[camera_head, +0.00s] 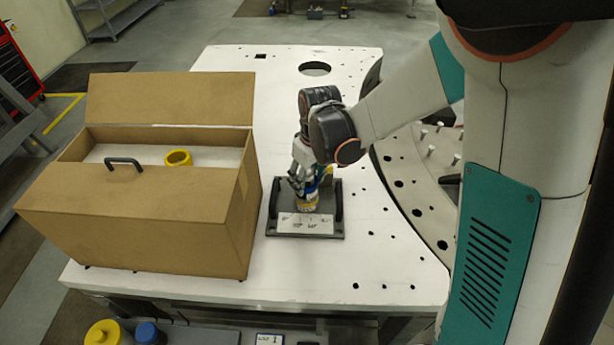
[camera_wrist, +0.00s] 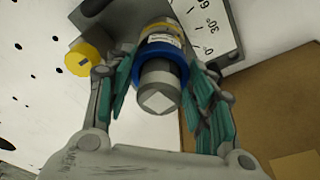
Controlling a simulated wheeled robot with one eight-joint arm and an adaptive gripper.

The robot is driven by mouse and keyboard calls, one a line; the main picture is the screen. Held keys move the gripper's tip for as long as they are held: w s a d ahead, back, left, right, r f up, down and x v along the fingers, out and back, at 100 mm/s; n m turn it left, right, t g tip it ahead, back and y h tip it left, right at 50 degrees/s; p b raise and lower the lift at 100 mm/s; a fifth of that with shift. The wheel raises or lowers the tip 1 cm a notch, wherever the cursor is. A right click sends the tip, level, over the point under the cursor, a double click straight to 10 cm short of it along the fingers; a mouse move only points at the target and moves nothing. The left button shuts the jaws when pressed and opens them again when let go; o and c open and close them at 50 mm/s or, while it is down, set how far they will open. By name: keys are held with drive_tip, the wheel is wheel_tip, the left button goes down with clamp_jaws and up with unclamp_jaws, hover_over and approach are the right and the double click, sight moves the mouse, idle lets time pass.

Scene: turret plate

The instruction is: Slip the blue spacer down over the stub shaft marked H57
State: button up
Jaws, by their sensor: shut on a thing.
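In the wrist view, the blue spacer (camera_wrist: 163,60) is a ring around a grey stub shaft (camera_wrist: 159,92). The shaft's end, with a pale diamond face, sticks out through the ring toward the camera. A band with white and yellow (camera_wrist: 162,38) shows on the far side of the ring. My gripper (camera_wrist: 163,68) has its teal fingers on either side and is shut on the blue spacer. In the head view, my gripper (camera_head: 305,182) points down over a grey plate (camera_head: 272,234) and hides most of the shaft. I cannot read an H57 mark.
A cardboard box (camera_head: 130,220) stands open at the left, with a yellow ring (camera_head: 178,158) inside. The grey plate has dark handles (camera_head: 338,200) and a white label (camera_head: 305,223). A yellow cylinder (camera_wrist: 84,60) stands beside the shaft. The white table (camera_head: 345,262) is clear in front.

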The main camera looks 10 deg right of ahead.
idle(0.3)
drive_tip(key=o, duration=1.2)
drive_tip(key=shift+c, duration=0.2)
wheel_tip(320, 180, up, 12)
drive_tip(key=s+d, duration=0.1)
drive_tip(key=shift+s, duration=0.3)
drive_tip(key=shift+f, duration=0.1)
